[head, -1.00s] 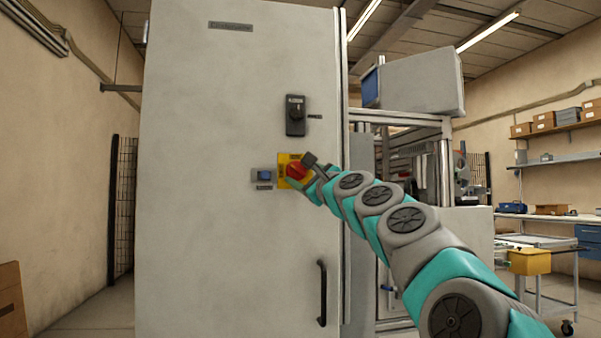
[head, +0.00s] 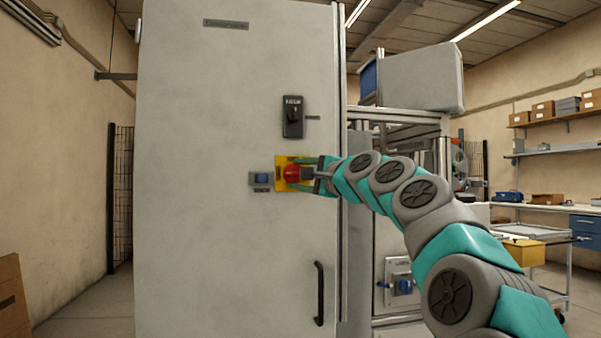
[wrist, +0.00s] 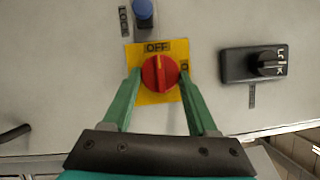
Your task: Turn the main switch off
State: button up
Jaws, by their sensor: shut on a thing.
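The main switch is a red rotary knob (head: 291,174) on a yellow plate (head: 279,184), mounted on the front of a tall grey cabinet. In the wrist view the red knob (wrist: 159,73) sits between my two green fingers, with the grip bar roughly upright in the picture, toward the OFF label (wrist: 157,48). Another label on the right of the plate is partly hidden by a finger. My gripper (wrist: 159,77) is shut on the knob, one finger on each side. In the head view it reaches in from the right.
A blue lock button (head: 262,179) sits just left of the plate. A black rotary switch (head: 293,117) is above it, and a black door handle (head: 319,293) is below. Machinery and a bench stand to the right.

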jog(key=shift+f, duration=0.1)
dwell(0.3)
jog(key=o, duration=1.4)
jog(key=b+v, duration=0.1)
jog(key=v, duration=0.6)
jog(key=shift+s+d, duration=0.25)
jog(key=shift+s, duration=0.05)
